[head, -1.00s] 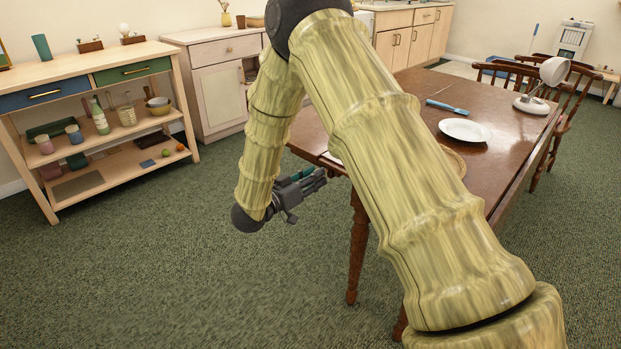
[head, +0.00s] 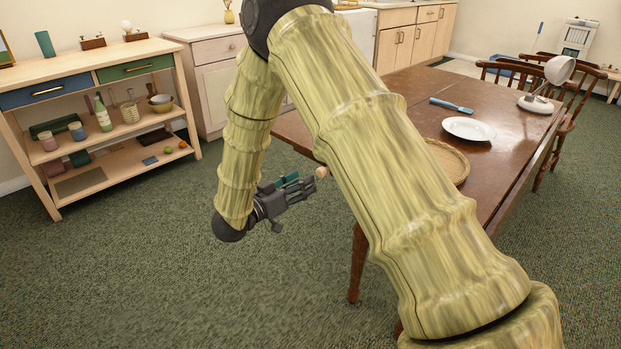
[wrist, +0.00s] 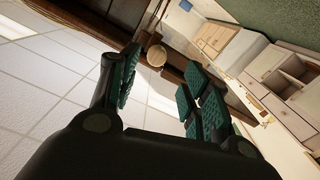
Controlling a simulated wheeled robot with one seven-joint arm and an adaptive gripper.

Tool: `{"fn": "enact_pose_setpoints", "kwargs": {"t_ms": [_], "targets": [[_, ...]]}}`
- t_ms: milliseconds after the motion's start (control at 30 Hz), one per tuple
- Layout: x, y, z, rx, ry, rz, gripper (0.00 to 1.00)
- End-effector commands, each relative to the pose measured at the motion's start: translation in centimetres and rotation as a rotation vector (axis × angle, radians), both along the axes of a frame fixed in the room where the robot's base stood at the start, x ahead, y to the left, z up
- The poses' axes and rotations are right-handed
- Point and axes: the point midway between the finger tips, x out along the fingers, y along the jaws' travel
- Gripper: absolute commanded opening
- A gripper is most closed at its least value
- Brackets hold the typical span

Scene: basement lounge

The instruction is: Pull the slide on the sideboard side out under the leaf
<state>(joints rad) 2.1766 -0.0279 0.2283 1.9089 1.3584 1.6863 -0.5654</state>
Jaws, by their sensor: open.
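The dark brown table (head: 395,90) stands at the right in the head view. A small pale round knob (head: 322,172) shows just under its near left edge; I take it to be the slide's knob. In the wrist view the knob (wrist: 157,56) shows between the fingers, farther out, near the table's dark wood (wrist: 95,22). My gripper (head: 312,182) is open and empty, with its fingertips close to the knob in the head view. In the wrist view its teal pads (wrist: 160,90) stand apart. The slide's bar and the leaf cannot be made out clearly; my arm hides part of the table.
A wooden sideboard (head: 90,65) with blue and green drawers stands at the left. A white plate (head: 468,128), a blue-handled utensil (head: 450,105), a woven tray (head: 455,160) and a white lamp (head: 545,85) are on the table. Green carpet between sideboard and table is clear.

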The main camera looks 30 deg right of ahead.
Motion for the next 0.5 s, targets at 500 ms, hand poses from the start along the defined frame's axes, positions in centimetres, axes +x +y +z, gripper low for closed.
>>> {"fn": "enact_pose_setpoints", "kwargs": {"t_ms": [500], "targets": [[-1.9,5.7,0.1,-0.001,-0.001,0.0,0.47]]}}
